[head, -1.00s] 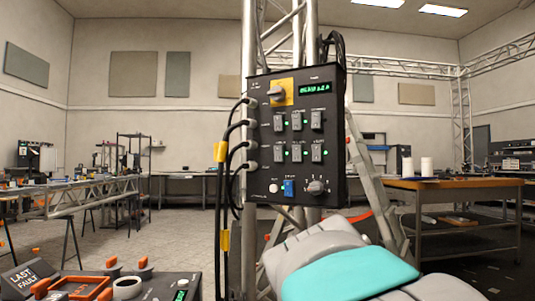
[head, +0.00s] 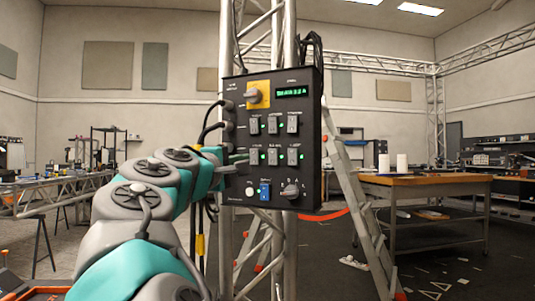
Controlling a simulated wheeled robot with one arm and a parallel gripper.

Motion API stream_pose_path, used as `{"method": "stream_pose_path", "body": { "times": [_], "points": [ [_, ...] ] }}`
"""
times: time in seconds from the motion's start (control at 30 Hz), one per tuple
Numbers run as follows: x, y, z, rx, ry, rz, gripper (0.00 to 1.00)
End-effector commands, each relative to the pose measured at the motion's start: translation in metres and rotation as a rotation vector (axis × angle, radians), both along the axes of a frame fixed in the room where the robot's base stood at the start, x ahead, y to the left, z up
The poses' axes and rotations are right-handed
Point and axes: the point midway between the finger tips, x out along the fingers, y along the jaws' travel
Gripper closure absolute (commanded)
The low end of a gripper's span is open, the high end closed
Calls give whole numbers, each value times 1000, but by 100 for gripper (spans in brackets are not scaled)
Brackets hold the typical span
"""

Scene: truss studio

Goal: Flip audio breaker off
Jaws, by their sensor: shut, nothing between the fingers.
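A black power panel (head: 270,190) is mounted on the upright truss. It carries two rows of grey breaker switches, an upper row (head: 273,125) and a lower row (head: 273,156), with green lamps beside them. The labels are too small to read, so I cannot tell which one is audio. My gripper (head: 241,161) is shut and empty at the panel's left side, level with the lower row. Its tips are close to the leftmost lower breaker (head: 254,157); I cannot tell whether they touch. My gripper and arm hide the lower cable plugs.
The panel also has a yellow-backed rotary switch (head: 257,96), a green display (head: 292,92), a blue switch (head: 265,191) and a knob (head: 291,191). Black cables (head: 210,125) hang at its left. A ladder (head: 358,195) and a wood-topped workbench (head: 430,186) stand to the right.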

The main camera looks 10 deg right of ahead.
Motion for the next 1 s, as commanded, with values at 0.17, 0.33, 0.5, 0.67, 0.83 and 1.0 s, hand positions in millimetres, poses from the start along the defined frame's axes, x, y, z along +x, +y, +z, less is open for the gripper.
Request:
{"method": "stream_pose_path", "body": {
  "times": [0.17, 0.33, 0.5, 0.67, 0.83, 1.0],
  "points": [
    [0, -1, 0, 1, 0, -1, 100],
    [3, -4, 0, 4, 1, -2, 100],
    [21, -16, 3, 3, 2, -3, 100],
    [45, -33, 5, 5, 3, -2, 100],
    [68, -49, 9, 6, 2, -2, 100],
    [88, -62, 14, 4, 1, -1, 100]
  ]
}}
